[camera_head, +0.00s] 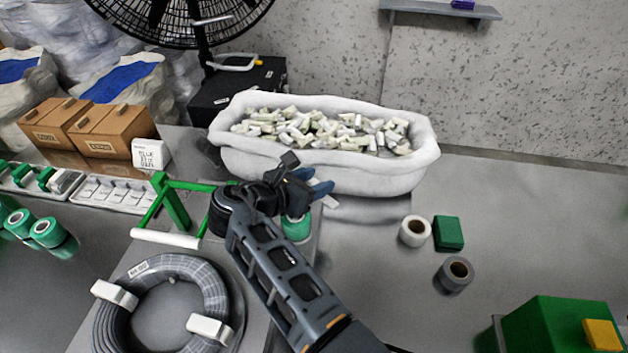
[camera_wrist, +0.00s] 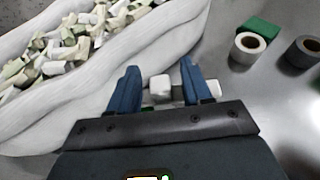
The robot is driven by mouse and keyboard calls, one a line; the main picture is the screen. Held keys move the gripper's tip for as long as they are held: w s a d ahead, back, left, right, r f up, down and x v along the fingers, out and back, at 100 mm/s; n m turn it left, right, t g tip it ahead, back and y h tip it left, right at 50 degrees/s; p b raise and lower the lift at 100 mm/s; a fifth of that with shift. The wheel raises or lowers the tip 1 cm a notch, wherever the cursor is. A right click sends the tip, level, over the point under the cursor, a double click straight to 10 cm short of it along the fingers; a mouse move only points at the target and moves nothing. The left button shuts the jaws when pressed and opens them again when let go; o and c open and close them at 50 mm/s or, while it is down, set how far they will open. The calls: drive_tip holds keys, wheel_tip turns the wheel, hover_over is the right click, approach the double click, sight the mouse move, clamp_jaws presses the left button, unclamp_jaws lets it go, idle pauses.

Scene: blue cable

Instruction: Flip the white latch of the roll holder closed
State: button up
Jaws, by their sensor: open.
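A green frame (camera_head: 172,205) with a white bar (camera_head: 165,238) across its front stands left of my arm in the head view; it looks like the roll holder. My gripper (camera_head: 318,182) is open, its blue fingers beside the front wall of the white tub. In the wrist view my open gripper (camera_wrist: 160,68) has a small white block (camera_wrist: 159,88) showing between its fingers, with a greyish-white piece beside it. This may be the white latch, but I cannot tell for sure. Contact with the fingers cannot be made out. A green roll (camera_head: 296,228) is partly hidden below my gripper.
The white tub (camera_head: 425,160) full of small pale pieces stands behind my gripper. A white roll (camera_head: 414,231), a green block (camera_head: 448,233) and a grey roll (camera_head: 455,274) lie to the right. A cable coil (camera_head: 165,270) lies front left. Bare table surrounds the rolls.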

sight(314, 181)
wheel_tip(314, 181, up, 4)
drive_tip(key=s+d+r, duration=0.3)
drive_tip(key=d+r, duration=0.4)
drive_tip(key=d, duration=0.4)
drive_tip(key=shift+s+p, duration=0.35)
drive_tip(key=shift+p, duration=0.1)
drive_tip(key=shift+c, duration=0.4)
